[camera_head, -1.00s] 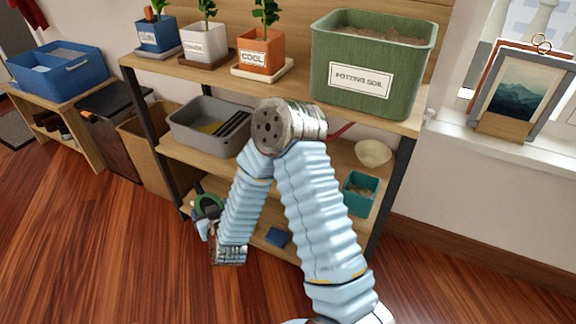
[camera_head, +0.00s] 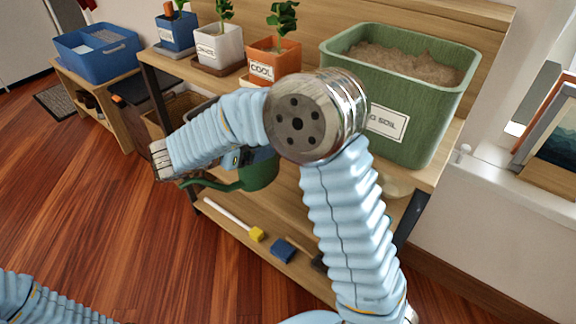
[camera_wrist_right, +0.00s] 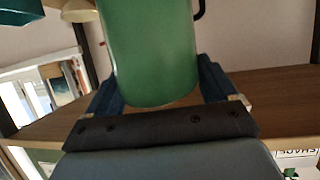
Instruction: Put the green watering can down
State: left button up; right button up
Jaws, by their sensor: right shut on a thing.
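The green watering can (camera_head: 262,174) is in the head view, at about the height of the middle shelf, with its spout (camera_head: 212,185) pointing left. My right forearm hides its upper part. My right gripper (camera_head: 238,158) is mostly hidden behind the forearm. In the right wrist view the can's green body (camera_wrist_right: 150,50) sits between the two dark blue fingers of my right gripper (camera_wrist_right: 158,88), which is shut on it. Whether the can touches a shelf cannot be told. My left gripper is out of view; only part of my left arm shows at the lower left.
The wooden shelf unit (camera_head: 160,62) carries potted plants and a green potting soil bin (camera_head: 408,120) on top. A grey bin and a bowl (camera_head: 396,186) on the middle shelf are mostly hidden. The bottom shelf holds a yellow-ended tool (camera_head: 257,234) and a blue block (camera_head: 283,250).

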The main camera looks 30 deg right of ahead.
aim_at(244, 173)
jog(key=w+d+f+b, duration=0.1)
jog(key=d+f, duration=0.8)
jog(key=f, duration=0.1)
jog(key=shift+f, duration=0.45)
jog(key=o, duration=1)
jog(key=shift+c, duration=0.2)
jog(key=v, duration=1.2)
